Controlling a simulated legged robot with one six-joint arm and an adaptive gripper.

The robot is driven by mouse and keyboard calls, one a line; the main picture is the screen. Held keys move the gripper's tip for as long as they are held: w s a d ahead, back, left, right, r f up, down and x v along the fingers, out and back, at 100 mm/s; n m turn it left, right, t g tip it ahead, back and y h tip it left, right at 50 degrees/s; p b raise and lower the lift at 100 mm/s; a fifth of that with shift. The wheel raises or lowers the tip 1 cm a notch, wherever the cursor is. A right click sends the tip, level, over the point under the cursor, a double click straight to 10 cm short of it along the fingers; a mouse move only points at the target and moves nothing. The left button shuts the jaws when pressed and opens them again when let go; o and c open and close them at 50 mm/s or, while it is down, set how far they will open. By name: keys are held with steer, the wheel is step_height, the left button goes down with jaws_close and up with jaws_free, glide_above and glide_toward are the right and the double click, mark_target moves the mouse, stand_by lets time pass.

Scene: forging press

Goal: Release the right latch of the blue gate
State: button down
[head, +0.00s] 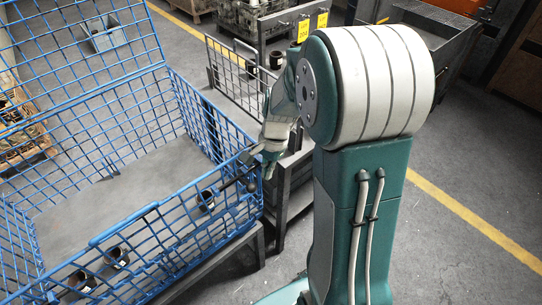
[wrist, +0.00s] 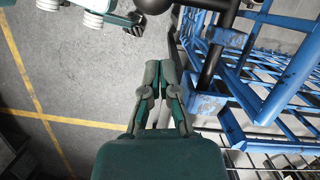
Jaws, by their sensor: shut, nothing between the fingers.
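The blue mesh gate (head: 165,235) forms the near side of a blue wire crate in the head view. A dark latch with a round knob (head: 251,186) sits at the gate's right end. My gripper (head: 262,160) is beside this corner in the head view. Its fingers (wrist: 161,66) are together and empty in the wrist view. I cannot tell whether they touch the latch.
Dark cylindrical parts (head: 116,257) lie in the crate near the gate. A metal stand (head: 290,185) is close to the right of the crate's corner. Open grey floor with yellow lines (head: 470,215) lies to the right.

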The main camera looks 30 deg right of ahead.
steer(key=shift+s+a+r, duration=0.25)
steer(key=shift+s+a, duration=0.1)
steer(key=shift+a, duration=0.4)
steer(key=shift+s+a+r, duration=0.25)
steer(key=shift+s+a, duration=0.05)
steer(key=shift+a, duration=0.4)
steer(key=shift+s+a, duration=0.2)
steer(key=shift+a, duration=0.55)
steer(key=shift+s+a, duration=0.2)
steer(key=shift+a, duration=0.5)
steer(key=shift+s+a, duration=0.2)
steer(key=shift+a, duration=0.55)
